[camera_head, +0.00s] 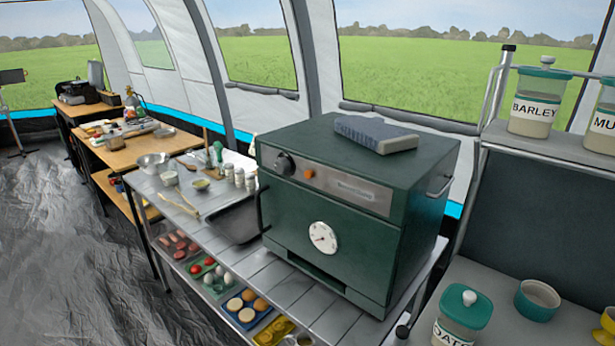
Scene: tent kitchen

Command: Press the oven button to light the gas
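A dark green oven (350,215) stands on a slatted metal table, right of the middle in the head view. Its upper front panel carries a black knob (285,164) at the left, a small orange button (309,174) beside it, and a pale label plate further right. A round white dial (323,237) sits lower on the oven's front. A grey-blue block-shaped thing (376,133) lies on the oven's top. No flame shows. Neither of my grippers is in view.
A dark tray (238,222) lies left of the oven, with small jars (240,178) behind it. Food trays fill the shelf below. At right, a shelf holds a barley jar (535,100) and others. The floor at left is clear.

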